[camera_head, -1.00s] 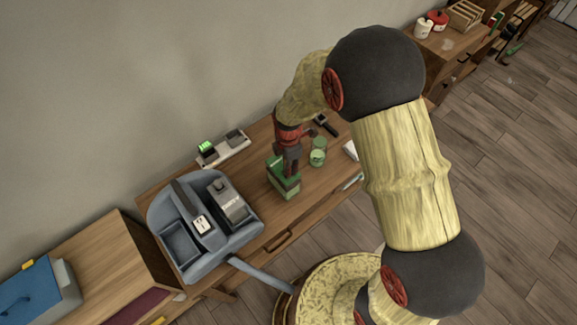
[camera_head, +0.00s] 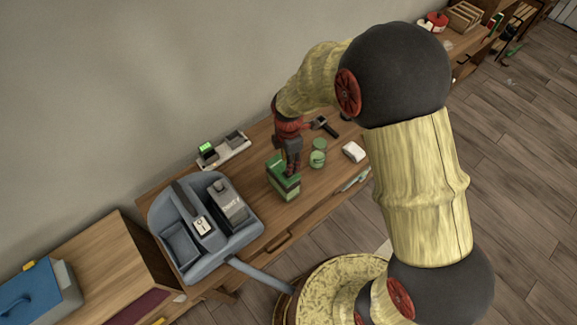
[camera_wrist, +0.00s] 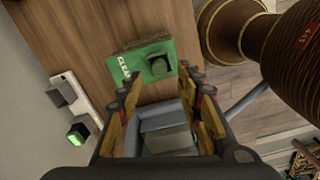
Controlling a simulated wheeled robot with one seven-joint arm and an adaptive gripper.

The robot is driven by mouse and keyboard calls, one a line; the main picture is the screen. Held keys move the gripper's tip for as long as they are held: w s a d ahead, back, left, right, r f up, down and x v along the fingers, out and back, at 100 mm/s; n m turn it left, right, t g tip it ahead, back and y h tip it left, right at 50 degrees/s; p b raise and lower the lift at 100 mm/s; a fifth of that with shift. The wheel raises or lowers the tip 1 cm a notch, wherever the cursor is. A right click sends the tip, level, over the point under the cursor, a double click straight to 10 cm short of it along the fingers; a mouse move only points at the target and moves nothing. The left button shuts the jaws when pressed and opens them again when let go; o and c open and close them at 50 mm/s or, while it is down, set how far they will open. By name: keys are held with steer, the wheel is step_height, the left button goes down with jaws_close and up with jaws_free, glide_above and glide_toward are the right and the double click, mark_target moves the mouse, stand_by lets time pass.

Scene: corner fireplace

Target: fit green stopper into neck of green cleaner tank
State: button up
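The green cleaner tank (camera_head: 284,184) stands on the wooden desk. It also shows in the wrist view (camera_wrist: 120,68), with white lettering along one edge. A dark green round piece, seemingly the stopper (camera_wrist: 158,66), is at the top of the tank; I cannot tell how deep it sits in the neck, which is hidden. My gripper (camera_wrist: 163,80) is open, its fingers well apart on either side of that piece, with a visible gap to each. In the head view my gripper (camera_head: 291,172) is right at the tank's top and partly covers it.
A green jar (camera_head: 318,158) stands close right of the tank. A blue-grey caddy (camera_head: 163,217) with boxy items is to the left. A white tray (camera_head: 236,153) with a green-lit device lies behind. A white object (camera_head: 353,152) and a dark tool (camera_head: 325,125) lie to the right.

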step_height(320, 180, up, 8)
steer(key=s+d+r+m+t, duration=0.1)
steer(key=s+d+r+m, duration=0.25)
steer(key=r, duration=0.35)
steer(key=s+d+r+m+t, duration=0.1)
steer(key=s+d+r+m, duration=0.1)
steer(key=d+r+m, duration=0.45)
steer(key=s+d+r+m+t, duration=0.3)
steer(key=s+r+m, duration=0.7)
steer(key=s, duration=0.4)
steer(key=shift+s+d+m+t, duration=0.3)
steer(key=shift+d+m, duration=0.35)
steer(key=shift+m, duration=0.25)
step_height(320, 180, down, 11)
steer(key=b, duration=1)
steer(key=shift+r, duration=0.2)
